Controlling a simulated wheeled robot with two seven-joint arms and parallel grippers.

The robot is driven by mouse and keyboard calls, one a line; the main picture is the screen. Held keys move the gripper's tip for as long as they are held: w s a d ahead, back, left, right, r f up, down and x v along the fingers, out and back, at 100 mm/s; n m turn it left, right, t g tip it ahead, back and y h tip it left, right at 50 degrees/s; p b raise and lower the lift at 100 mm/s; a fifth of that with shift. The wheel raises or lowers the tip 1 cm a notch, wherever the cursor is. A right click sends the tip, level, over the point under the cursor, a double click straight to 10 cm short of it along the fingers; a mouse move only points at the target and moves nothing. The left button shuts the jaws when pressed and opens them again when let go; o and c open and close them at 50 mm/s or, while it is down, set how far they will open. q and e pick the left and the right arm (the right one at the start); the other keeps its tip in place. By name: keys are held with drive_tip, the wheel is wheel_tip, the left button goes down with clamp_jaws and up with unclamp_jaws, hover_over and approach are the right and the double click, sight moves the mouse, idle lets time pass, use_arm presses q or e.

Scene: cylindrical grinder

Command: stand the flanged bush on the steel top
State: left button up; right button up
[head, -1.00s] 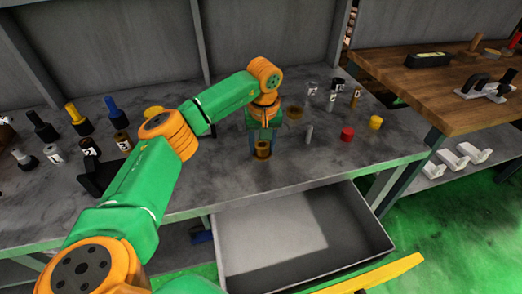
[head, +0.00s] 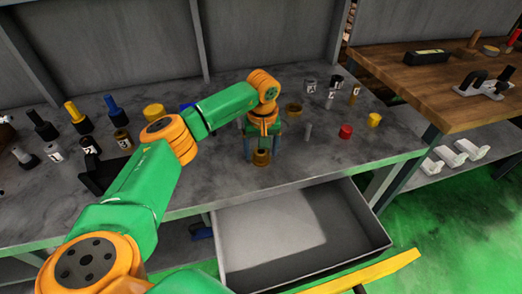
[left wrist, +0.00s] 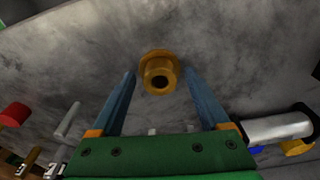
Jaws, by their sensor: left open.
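The flanged bush (head: 261,158) is a small brass-coloured ring with a wider flange. It stands upright on the grey steel top (head: 205,180), near the front edge above the open drawer, flange down. My left gripper (head: 262,154) is open, pointing down over the bush. Its two blue fingers stand on either side of the bush with a gap at each side, as the left wrist view (left wrist: 159,76) shows. My right gripper is not in view.
A grey pin (head: 308,131), a red cylinder (head: 346,131) and a yellow one (head: 374,120) stand to the right. A brown ring (head: 293,110) lies behind. Several bottles and a black holder are at the left. An open, empty-looking drawer (head: 300,235) juts out in front.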

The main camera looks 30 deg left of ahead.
sight(262, 155)
use_arm(q)
wheel_tip(262, 155, up, 12)
drive_tip(key=s+d, duration=0.1)
drive_tip(key=shift+f, duration=0.2)
